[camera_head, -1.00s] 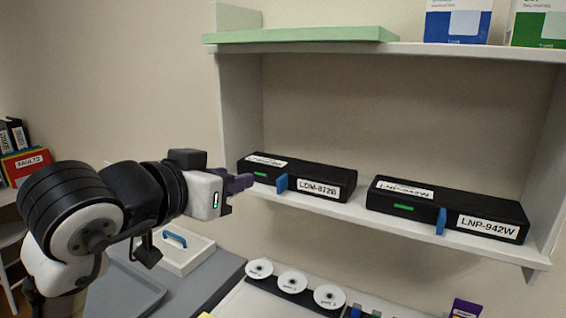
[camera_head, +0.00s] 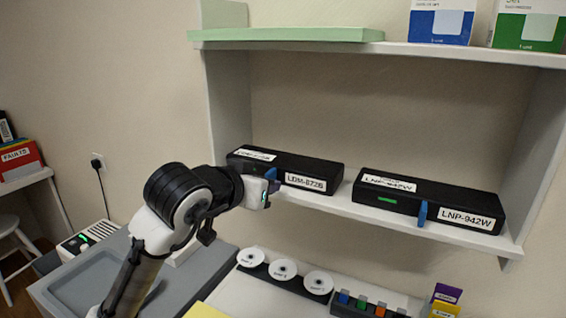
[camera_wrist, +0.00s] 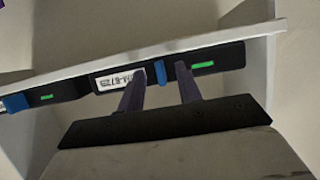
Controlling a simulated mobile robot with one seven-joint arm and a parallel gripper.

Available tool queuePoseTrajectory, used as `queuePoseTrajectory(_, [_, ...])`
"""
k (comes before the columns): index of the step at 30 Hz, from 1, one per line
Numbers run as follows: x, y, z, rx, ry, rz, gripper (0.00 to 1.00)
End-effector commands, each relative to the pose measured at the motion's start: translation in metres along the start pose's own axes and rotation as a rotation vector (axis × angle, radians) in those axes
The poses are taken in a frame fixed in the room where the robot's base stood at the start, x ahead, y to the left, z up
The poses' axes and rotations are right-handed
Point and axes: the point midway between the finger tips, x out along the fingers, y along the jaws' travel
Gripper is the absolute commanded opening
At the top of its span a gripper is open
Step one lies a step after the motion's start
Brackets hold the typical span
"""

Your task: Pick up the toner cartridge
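The black toner cartridge labelled LDM-872B (camera_head: 318,184) lies on the shelf, left of a second black cartridge labelled LNP-942W (camera_head: 465,216). Each has a blue front tab and a green light. My gripper (camera_head: 274,186) is at the front of the LDM cartridge, hiding part of its face. In the wrist view its two purple fingers stand apart, one on each side of the blue tab (camera_wrist: 160,70), with visible gaps. The LDM label (camera_wrist: 112,80) shows beside the left finger. My gripper (camera_wrist: 160,72) is open and holds nothing.
The white shelf (camera_head: 350,209) has side walls, and a green board (camera_head: 290,35) lies on the upper shelf with two boxes. Below, white discs (camera_head: 284,269) and small coloured blocks (camera_head: 362,302) stand on the counter. A grey tray (camera_head: 85,290) is at lower left.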

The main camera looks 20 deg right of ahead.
Motion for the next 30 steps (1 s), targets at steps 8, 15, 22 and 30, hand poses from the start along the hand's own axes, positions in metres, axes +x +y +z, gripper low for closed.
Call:
queuePoseTrajectory(8, [0.016,0.000,0.000,0.002,0.002,0.000,0.35])
queuePoseTrajectory(15, [0.016,0.000,0.000,0.002,0.002,0.000,0.19])
queuePoseTrajectory(22, [0.016,0.001,0.000,0.002,0.002,0.000,0.00])
queuePoseTrajectory(30, [0.015,0.000,-0.001,0.002,0.005,-0.001,0.00])
